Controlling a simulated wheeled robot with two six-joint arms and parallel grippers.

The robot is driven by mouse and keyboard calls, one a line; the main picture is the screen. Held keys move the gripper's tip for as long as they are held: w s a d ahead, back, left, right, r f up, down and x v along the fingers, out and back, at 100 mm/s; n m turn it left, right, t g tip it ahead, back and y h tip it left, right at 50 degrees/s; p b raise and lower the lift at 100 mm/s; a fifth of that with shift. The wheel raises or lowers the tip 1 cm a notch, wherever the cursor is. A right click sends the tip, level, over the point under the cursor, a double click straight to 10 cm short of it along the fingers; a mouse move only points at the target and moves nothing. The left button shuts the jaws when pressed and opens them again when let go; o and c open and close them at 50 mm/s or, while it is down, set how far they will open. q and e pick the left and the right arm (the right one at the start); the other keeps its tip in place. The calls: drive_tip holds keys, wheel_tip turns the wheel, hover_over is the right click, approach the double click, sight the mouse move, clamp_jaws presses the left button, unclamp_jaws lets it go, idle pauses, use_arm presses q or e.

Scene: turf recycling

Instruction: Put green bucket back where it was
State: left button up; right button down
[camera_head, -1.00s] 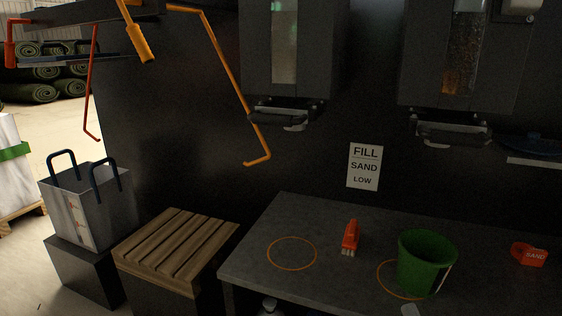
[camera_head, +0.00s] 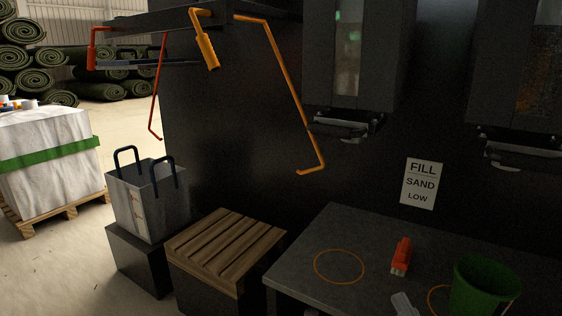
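The green bucket (camera_head: 482,287) stands upright on the dark grey table (camera_head: 388,288) at the lower right. It partly covers an orange ring (camera_head: 431,300) marked on the table; the ring's left part shows beside it. A second orange ring (camera_head: 339,266) to the left is empty. A small light-grey part of my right gripper (camera_head: 404,304) shows at the bottom edge, left of the bucket and apart from it in the picture. Its opening cannot be made out. My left gripper is out of view.
A red brush (camera_head: 401,256) lies between the rings. Left of the table are a slatted wooden crate (camera_head: 226,246) and a grey bag (camera_head: 147,203) on a dark block. A FILL SAND LOW sign (camera_head: 421,184) hangs behind. Orange hooked bars (camera_head: 290,92) hang above.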

use_arm(q)
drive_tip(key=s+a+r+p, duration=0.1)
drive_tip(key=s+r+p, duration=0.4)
drive_tip(key=p, duration=1.1)
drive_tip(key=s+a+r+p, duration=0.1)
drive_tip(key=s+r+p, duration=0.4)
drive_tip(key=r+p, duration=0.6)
drive_tip(key=p, duration=0.5)
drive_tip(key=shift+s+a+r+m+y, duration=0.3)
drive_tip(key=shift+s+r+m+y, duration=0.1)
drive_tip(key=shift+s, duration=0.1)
